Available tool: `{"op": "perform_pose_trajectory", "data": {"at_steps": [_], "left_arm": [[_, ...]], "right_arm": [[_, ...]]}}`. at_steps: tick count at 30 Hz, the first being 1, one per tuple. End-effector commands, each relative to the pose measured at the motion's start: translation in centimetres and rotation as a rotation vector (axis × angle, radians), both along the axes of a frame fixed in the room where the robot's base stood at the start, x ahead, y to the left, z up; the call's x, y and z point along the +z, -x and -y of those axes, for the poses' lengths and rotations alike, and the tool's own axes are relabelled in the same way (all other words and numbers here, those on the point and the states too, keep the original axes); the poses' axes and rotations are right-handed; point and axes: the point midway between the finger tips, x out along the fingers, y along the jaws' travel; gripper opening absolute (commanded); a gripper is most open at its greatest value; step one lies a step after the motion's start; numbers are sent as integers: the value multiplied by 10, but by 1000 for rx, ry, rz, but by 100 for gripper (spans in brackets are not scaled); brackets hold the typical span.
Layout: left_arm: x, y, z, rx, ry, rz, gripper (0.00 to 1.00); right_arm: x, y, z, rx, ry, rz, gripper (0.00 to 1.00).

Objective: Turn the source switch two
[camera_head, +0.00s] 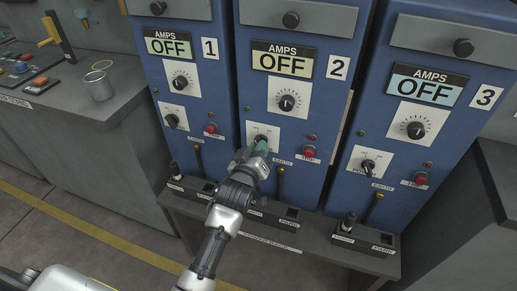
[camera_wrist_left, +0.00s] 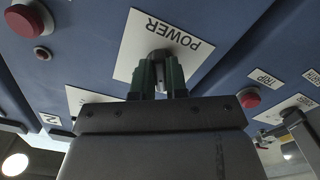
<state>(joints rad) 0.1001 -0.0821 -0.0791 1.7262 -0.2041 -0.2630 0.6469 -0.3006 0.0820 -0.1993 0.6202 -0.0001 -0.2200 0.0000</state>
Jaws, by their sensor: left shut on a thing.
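The second source cabinet (camera_head: 258,100), blue and marked 2, stands in the middle of three and its amps display reads OFF. Its power switch (camera_wrist_left: 162,58) is a dark knob on a white plate (camera_wrist_left: 130,45) lettered POWER, which appears upside down in the left wrist view. My left gripper (camera_head: 262,147) reaches up to this switch, and its green fingers (camera_wrist_left: 158,78) are shut on the knob. In the head view the gripper covers most of the switch, so its exact setting is hidden. My right gripper is in neither view.
Cabinet 1 (camera_head: 183,100) and cabinet 3 (camera_head: 418,110) stand close on either side, both displays reading OFF. Red buttons (camera_head: 309,151) sit beside the switches. A bench (camera_head: 100,110) with a metal cup (camera_head: 98,85) is at left.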

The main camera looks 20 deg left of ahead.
Motion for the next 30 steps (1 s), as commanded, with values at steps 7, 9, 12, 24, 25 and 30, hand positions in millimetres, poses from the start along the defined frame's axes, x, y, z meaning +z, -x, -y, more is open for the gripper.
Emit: {"op": "perform_pose_trajectory", "data": {"at_steps": [7,9,12,24,25,30], "left_arm": [[1,0,0,0,-44,0,0],[1,0,0,0,-73,0,0],[1,0,0,0,-133,2,0],[1,0,-2,-1,-490,14,0],[1,0,-2,-1,-519,15,0],[0,0,-3,-1,-676,21,0]], "right_arm": [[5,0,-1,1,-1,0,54],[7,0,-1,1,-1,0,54],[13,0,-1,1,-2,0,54],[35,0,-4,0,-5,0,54],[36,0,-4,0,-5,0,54],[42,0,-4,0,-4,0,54]]}}
